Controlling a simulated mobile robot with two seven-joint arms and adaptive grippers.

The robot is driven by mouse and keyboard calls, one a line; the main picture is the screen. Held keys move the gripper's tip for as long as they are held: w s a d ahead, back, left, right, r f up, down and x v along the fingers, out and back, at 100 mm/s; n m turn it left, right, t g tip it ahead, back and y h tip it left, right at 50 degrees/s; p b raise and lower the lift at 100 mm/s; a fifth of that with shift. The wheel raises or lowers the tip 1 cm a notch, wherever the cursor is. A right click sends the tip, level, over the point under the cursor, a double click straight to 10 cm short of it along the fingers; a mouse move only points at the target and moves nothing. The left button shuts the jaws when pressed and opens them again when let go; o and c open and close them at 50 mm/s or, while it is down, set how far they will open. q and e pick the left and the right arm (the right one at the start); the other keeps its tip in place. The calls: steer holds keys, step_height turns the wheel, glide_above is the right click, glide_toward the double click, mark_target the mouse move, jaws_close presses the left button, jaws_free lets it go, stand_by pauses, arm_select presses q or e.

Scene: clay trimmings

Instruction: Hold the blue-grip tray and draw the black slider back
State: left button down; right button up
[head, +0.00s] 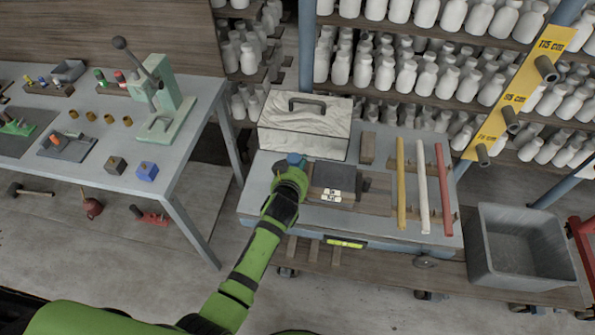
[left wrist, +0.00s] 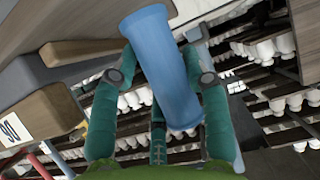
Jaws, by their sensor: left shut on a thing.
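The blue grip (head: 296,159) sits at the left end of the tray (head: 334,174), a dark grey piece on a wooden base on the workbench. My left gripper (head: 293,172) is at this grip and hides part of it. In the left wrist view the blue grip (left wrist: 163,70) is a thick cylinder between the green fingers, which are shut on it. A small black piece (head: 364,184), which looks like the slider, is at the tray's right side. White labels (head: 331,195) are at the tray's front. My right gripper is not in view.
Yellow (head: 401,185), white (head: 422,185) and red (head: 443,185) bars lie right of the tray. A pale case (head: 305,130) with a dark handle stands behind it. A grey bin (head: 520,245) is at the right, and a second table (head: 185,185) at the left.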

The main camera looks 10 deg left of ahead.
arm_select(q)
steer(key=shift+w+a+f, duration=0.25)
steer(key=shift+w+a, duration=0.15)
steer(key=shift+a, duration=0.05)
steer(key=shift+w+a+f+b, duration=0.15)
steer(key=shift+a+f+b, duration=0.15)
steer(key=shift+f, duration=0.05)
steer(key=shift+w+a+f+b, duration=0.2)
steer(key=shift+a+f+b, duration=0.25)
steer(key=shift+a, duration=0.2)
steer(key=shift+w+a+f+b, duration=0.45)
steer(key=shift+a+f+b, duration=0.25)
steer(key=shift+a+f, duration=0.4)
steer(key=shift+w+a+f+b, duration=0.5)
steer(key=shift+a+f+b, duration=0.35)
steer(key=shift+a, duration=0.4)
steer(key=shift+w+a+f+b, duration=0.45)
steer(key=shift+a+f+b, duration=0.15)
steer(key=shift+a+f, duration=0.55)
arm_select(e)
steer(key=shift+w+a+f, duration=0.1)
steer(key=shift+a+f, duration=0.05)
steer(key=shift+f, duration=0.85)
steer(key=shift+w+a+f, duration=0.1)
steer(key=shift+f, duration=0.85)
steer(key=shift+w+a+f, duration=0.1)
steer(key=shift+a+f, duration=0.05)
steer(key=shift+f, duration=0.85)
